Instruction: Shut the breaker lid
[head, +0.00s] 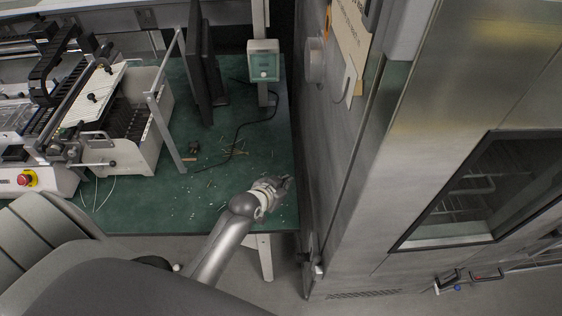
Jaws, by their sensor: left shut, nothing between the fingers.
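My left gripper (283,183) is over the front right part of the green table, close to the steel cabinet's side. It is small in view, and its fingers are shut with nothing between them. A small pale box with a green face and a round white button (263,62) is on a post at the back of the table. I cannot tell whether it is the breaker, and I can make out no clear breaker lid or whether one stands open. My right gripper is not in view.
A tall steel cabinet (470,110) with a dark window fills the right side. The green table (225,205) holds scattered debris and a black cable. A dark monitor (200,70) stands at its back. A white machine (130,140) and a red stop button (25,180) are at left.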

